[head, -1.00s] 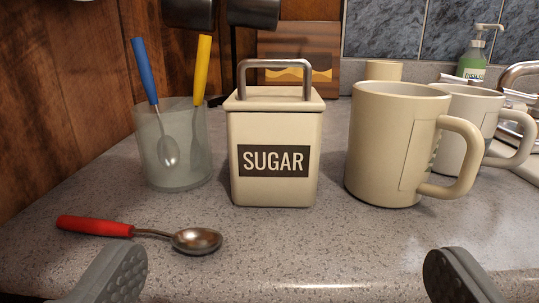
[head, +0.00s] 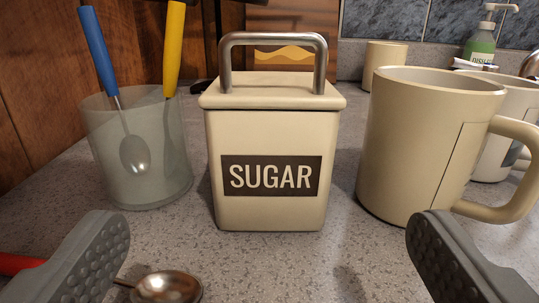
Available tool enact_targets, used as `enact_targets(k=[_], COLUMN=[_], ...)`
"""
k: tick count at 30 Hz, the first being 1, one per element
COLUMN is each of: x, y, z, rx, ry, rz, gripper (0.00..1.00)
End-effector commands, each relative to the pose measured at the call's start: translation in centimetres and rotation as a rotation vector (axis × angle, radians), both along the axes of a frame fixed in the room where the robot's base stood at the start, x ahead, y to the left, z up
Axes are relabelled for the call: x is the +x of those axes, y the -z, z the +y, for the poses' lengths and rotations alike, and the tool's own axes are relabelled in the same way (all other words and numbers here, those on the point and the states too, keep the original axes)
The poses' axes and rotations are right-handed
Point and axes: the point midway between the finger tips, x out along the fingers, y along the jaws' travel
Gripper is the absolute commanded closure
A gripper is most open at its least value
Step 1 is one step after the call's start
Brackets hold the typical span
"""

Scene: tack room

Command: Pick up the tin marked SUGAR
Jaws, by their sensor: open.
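The cream tin marked SUGAR (head: 270,130) stands upright on the counter in the middle of the head view. It has a square lid with a tall metal loop handle (head: 272,40) and a dark label on its front. My gripper (head: 268,250) is open and empty, with one grey finger at the lower left and one at the lower right. The tin stands ahead of the fingers and between their lines, not touching either. The tin's back is hidden.
A cream mug (head: 415,145) stands close on the tin's right, with more mugs behind. A frosted glass holder (head: 138,175) with blue- and yellow-handled spoons stands on its left. A red-handled spoon (head: 168,287) lies in front, partly behind my left finger. A soap bottle (head: 480,46) stands farther back.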

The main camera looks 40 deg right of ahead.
Motion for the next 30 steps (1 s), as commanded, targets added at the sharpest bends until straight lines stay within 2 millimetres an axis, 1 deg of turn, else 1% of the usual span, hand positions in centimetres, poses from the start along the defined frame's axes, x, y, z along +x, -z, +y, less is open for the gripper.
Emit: enact_targets(k=[2, 13, 18, 26, 30], x=[0.2, 0.7, 2.4, 3.3, 4.2], y=[-0.3, -0.3, 0.1, 0.0, 0.0], z=[-0.1, -0.8, -2.0, -2.6, -3.2], rx=[0.003, 0.01, 0.01, 0.009, 0.007], ry=[0.0, 0.002, 0.003, 0.002, 0.004], rz=[0.003, -0.002, -0.006, -0.008, -0.009], gripper=[0.07, 0.07, 0.07, 0.07, 0.07])
